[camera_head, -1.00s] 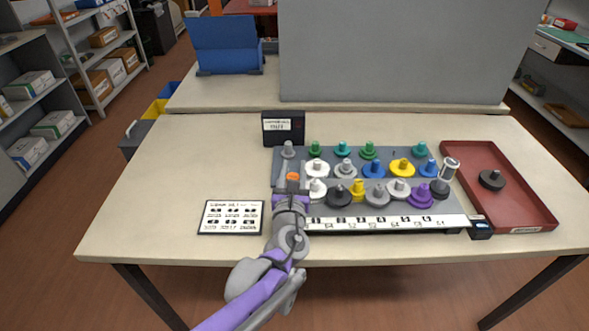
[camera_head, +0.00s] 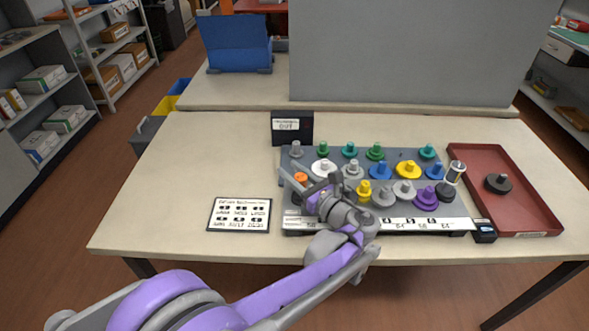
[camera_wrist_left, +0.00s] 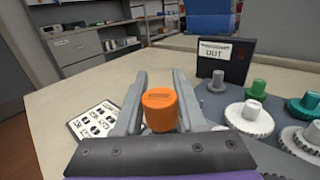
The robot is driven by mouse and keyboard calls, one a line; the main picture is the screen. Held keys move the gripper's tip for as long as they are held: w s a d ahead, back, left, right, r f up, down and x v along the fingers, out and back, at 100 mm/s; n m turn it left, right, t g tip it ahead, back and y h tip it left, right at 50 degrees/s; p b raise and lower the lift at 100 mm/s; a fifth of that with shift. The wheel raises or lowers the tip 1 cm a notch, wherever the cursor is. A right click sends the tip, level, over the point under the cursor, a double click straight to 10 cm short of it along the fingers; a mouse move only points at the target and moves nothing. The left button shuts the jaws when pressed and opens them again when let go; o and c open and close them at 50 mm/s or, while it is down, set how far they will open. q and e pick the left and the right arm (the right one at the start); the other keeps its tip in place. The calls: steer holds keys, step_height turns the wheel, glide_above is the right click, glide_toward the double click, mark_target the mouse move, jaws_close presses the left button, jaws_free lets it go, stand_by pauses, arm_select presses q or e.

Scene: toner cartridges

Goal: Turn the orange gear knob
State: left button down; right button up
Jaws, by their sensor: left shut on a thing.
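The orange gear knob (camera_head: 300,177) is at the left end of the grey board (camera_head: 292,154). In the left wrist view, its orange top (camera_wrist_left: 160,109) stands between my two grey fingers. My left gripper (camera_head: 303,181) is shut on it, and the arm reaches in from the lower right of the knob. The knob's lower part is hidden by the fingers and the gripper body.
Several coloured gears on pegs, such as a yellow gear (camera_head: 409,169), fill the board to the right. A black box with a label reading OUT (camera_head: 291,127) stands behind. A printed card (camera_head: 239,215) lies left; a red tray (camera_head: 531,214) is right.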

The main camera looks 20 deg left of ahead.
arm_select(q)
steer(key=shift+s+n+g+y, duration=0.1)
steer(key=shift+n+g+y, duration=0.3)
steer(key=shift+n+g, duration=0.15)
steer(key=shift+a+g, duration=0.1)
steer(key=shift+g, duration=0.15)
steer(key=c, duration=0.5)
jaws_free()
steer(key=v, duration=1.1)
steer(key=shift+p, duration=0.4)
